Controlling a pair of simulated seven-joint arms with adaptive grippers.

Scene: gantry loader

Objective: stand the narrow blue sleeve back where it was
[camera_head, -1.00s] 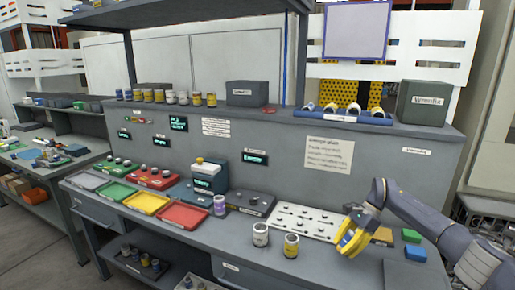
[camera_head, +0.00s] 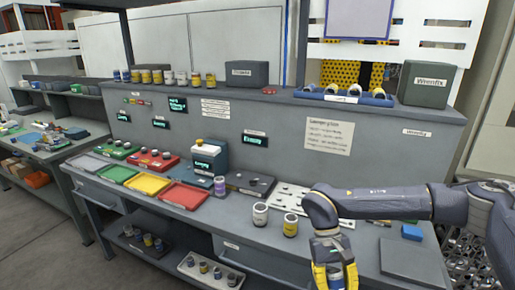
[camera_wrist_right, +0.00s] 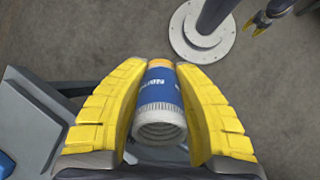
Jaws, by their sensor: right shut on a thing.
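A blue sleeve (camera_wrist_right: 160,95) with white lettering, a white ribbed end and an orange far end is between the yellow fingers of my right gripper (camera_wrist_right: 164,112). The fingers are shut on its two sides. In the head view my right gripper (camera_head: 334,277) points down at the bench's front edge, and the sleeve is mostly hidden there. In the right wrist view grey floor shows beyond the sleeve. A small dark gripper with yellow fingers, my left gripper (camera_wrist_right: 257,24), shows at the top right, far off and empty; its opening is too small to judge.
Two jars (camera_head: 260,214) (camera_head: 290,225) stand left of my right gripper. A white pegged board (camera_head: 288,196) lies behind them, partly behind my arm. A purple-labelled jar (camera_head: 220,186) stands by the red tray (camera_head: 186,196). A blue rack (camera_head: 373,99) is on the upper ledge.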

